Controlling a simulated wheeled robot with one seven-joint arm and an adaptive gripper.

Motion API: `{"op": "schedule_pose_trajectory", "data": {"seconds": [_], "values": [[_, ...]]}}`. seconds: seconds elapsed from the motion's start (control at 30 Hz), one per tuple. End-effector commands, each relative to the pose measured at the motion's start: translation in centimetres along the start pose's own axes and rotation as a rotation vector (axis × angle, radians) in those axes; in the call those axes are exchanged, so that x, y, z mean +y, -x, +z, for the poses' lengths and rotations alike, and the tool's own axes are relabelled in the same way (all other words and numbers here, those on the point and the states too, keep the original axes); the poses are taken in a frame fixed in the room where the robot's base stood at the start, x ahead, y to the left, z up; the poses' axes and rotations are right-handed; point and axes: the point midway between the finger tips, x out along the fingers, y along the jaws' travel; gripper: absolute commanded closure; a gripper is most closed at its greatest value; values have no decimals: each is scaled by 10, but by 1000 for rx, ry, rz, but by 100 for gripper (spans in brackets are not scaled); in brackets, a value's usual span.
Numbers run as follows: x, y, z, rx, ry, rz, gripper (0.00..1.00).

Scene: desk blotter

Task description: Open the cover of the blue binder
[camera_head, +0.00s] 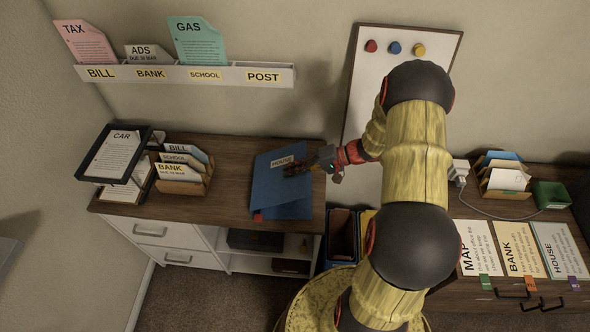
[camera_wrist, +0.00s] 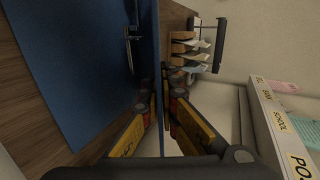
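The blue binder (camera_head: 268,187), with a HOUSE label on its cover, lies on the brown desk. Its cover looks partly raised, with a lower blue panel (camera_head: 290,210) showing beneath it at the right. My gripper (camera_head: 295,168) is at the binder's upper right edge. In the wrist view the binder's blue inside (camera_wrist: 85,70) and a metal ring part (camera_wrist: 131,42) fill the left. The cover (camera_wrist: 157,50) shows nearly edge-on, running between the fingers of my gripper (camera_wrist: 162,85), which look closed on it. The fingertips are partly hidden.
A paper tray (camera_head: 118,155) and a wooden letter sorter (camera_head: 182,180) stand left of the binder. A wall rack (camera_head: 232,75) hangs above the desk, beside a whiteboard (camera_head: 354,110). Bare desk (camera_head: 228,165) lies between sorter and binder.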

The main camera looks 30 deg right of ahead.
Motion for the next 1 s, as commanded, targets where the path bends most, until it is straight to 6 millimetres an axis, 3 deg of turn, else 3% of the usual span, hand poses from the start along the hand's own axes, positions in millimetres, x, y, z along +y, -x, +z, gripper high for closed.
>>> {"op": "schedule_pose_trajectory", "data": {"seconds": [0.03,0.3,1.0], "values": [[-16,2,0,-1,7,44,100],[-54,-6,0,-3,9,300,100],[-110,-41,1,-6,4,741,100]]}}
